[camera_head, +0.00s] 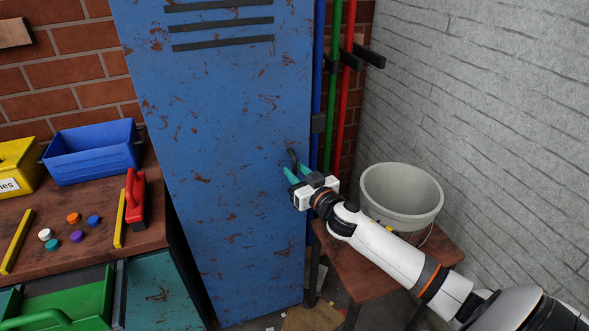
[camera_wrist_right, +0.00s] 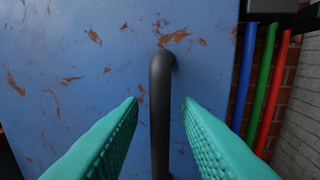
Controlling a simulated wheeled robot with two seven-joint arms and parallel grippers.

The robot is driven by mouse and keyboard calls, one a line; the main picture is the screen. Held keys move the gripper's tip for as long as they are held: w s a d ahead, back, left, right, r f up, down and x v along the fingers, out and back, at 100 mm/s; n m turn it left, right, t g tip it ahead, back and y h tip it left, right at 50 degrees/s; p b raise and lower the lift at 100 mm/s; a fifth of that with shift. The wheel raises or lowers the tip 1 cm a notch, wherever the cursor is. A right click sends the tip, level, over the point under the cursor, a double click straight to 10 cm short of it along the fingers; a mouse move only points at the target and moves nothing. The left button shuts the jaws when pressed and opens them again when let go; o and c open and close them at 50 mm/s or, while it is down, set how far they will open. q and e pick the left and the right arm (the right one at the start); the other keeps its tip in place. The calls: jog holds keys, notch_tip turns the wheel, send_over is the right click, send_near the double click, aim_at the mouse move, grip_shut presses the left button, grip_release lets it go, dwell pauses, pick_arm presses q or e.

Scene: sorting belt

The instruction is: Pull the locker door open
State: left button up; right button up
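The blue, rust-speckled locker door (camera_head: 225,150) stands upright in the middle of the head view and looks closed. Its dark curved handle (camera_head: 292,158) is near the door's right edge. My right gripper (camera_head: 297,174) is at the handle with its teal fingers apart. In the right wrist view the black handle (camera_wrist_right: 160,110) stands between the two open fingers (camera_wrist_right: 160,108), with a gap visible on each side. The door surface (camera_wrist_right: 70,60) fills most of the view behind it. My left gripper is not in view.
A grey bucket (camera_head: 402,192) stands on a small wooden table (camera_head: 365,275) beside my right arm. Blue, green and red pipes (camera_head: 335,100) run right of the locker. A bench (camera_head: 75,225) with a blue bin (camera_head: 92,152) and several caps is at left.

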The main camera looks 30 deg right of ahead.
jog(key=shift+w, duration=0.75)
grip_shut()
jog(key=shift+s, duration=0.1)
